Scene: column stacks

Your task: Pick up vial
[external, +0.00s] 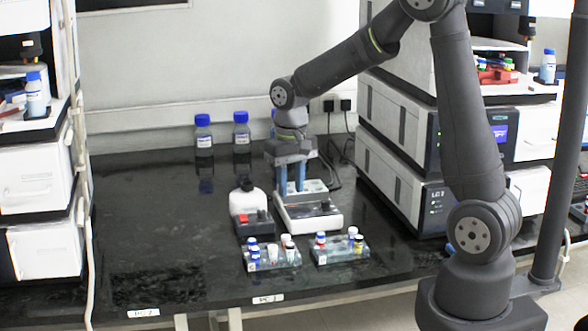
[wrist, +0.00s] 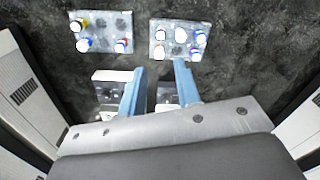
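Vials with coloured caps stand in two clear racks near the front of the bench. The left rack (external: 272,262) holds several vials, among them a blue-capped vial (external: 254,252) and a white-capped vial (external: 289,247). My gripper (external: 291,188) points down behind the racks, above a grey-white device (external: 308,215). Its blue fingers are apart with nothing seen between them.
A white bottle (external: 248,202) and a small dark device with a red knob (external: 254,226) stand left of the grey-white device. Blue-capped bottles (external: 204,138) line the wall. Stacked instruments (external: 400,150) stand at right. The black bench (external: 150,235) is clear at left.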

